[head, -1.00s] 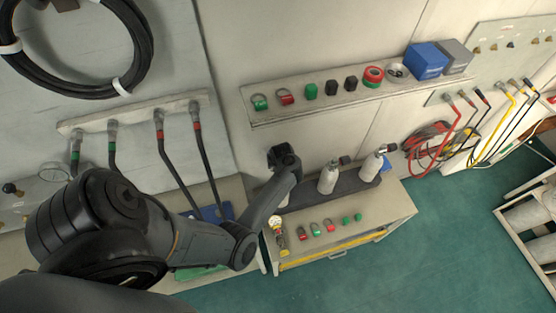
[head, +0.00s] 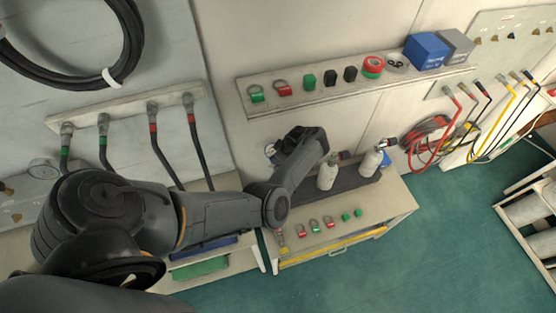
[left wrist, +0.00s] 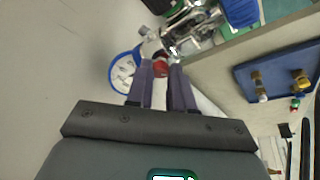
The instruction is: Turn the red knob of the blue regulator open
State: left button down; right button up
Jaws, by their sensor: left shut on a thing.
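In the left wrist view, the red knob (left wrist: 160,68) sits between the tips of my left gripper's two fingers (left wrist: 161,76), which are shut on it. Beside it is a round gauge with a blue rim (left wrist: 122,73), and bright metal fittings (left wrist: 178,38) lie just beyond. In the head view, my left gripper (head: 276,156) is at the back left of the bench, by a small gauge (head: 269,150). My arm and gripper hide the knob and most of the regulator there. My right gripper is not in view.
White cylinders (head: 327,176) stand on the bench right of my gripper. Shackles and small green pieces (head: 329,223) lie along its front. A wall shelf (head: 330,94) holds shackles, blocks and a blue box (head: 426,56). Hoses hang at left. The green floor (head: 460,240) is clear.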

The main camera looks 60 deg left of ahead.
pick_arm(q)
jog(key=shift+n+b, duration=0.3)
jog(key=shift+n, duration=0.2)
jog(key=c, duration=1)
grip_release()
jog(key=shift+w+r+p, duration=0.1)
jog(key=shift+r+p, duration=0.3)
jog(key=shift+r, duration=0.05)
jog(key=p+v, duration=0.3)
jog(key=v, duration=0.2)
jog(key=p+v, duration=0.3)
jog(key=v, duration=0.2)
jog(key=shift+w+d+f+p, duration=0.1)
jog(key=shift+w+p, duration=0.1)
jog(key=shift+p, duration=0.1)
